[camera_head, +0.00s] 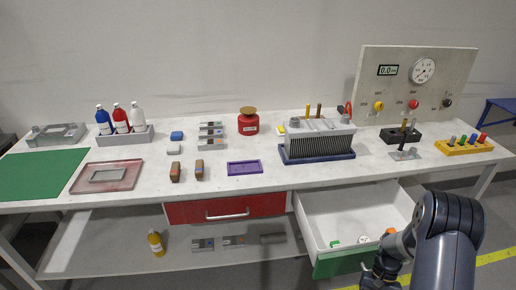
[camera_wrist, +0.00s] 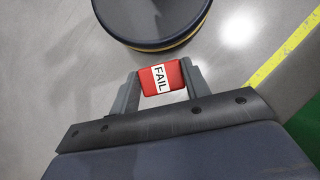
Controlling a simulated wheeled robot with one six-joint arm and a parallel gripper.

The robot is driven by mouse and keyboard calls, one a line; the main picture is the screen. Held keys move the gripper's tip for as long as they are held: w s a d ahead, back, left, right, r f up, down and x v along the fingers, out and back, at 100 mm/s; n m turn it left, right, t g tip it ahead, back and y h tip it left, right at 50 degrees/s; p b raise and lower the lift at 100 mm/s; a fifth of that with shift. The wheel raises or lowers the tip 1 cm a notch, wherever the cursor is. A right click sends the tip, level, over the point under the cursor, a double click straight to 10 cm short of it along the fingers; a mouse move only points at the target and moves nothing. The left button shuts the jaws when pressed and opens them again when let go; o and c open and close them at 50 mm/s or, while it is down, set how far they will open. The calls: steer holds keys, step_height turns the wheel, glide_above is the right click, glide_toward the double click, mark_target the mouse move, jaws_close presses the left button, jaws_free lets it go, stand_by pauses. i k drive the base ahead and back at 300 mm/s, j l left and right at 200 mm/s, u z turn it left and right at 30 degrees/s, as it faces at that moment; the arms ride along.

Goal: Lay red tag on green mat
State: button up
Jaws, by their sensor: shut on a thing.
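The red tag (camera_wrist: 162,78) with a white "FAIL" label is between the two fingers of my gripper (camera_wrist: 161,86) in the wrist view. My gripper is shut on it, and both fingers touch its sides. In the head view my gripper (camera_head: 380,278) is low at the bottom right, in front of the open drawer, and the tag cannot be made out there. The green mat (camera_head: 42,174) lies flat on the left end of the white table, far from my gripper. Its visible surface is bare.
The open white drawer (camera_head: 345,212) with a green front juts out below the table. A pink-framed tray (camera_head: 75,185) sits right of the mat.

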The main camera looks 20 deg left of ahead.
mark_target(28, 173)
steer(key=k+j+z, duration=0.1)
steer(key=j+z, duration=0.35)
steer(key=k+j+z, duration=0.15)
steer(key=z, duration=0.3)
steer(key=k+j+z, duration=0.2)
steer(key=j+z, duration=0.2)
steer(key=k+j+z, duration=0.15)
steer(key=z, duration=0.3)
steer(key=k+j+z, duration=0.1)
steer(key=k+z, duration=0.15)
steer(key=z, duration=0.2)
steer(key=k+j+u, duration=0.1)
steer(key=k+u, duration=0.3)
steer(key=k+j+u, duration=0.4)
steer(key=k, duration=0.2)
steer(key=k+l, duration=0.05)
steer(key=l, duration=0.05)
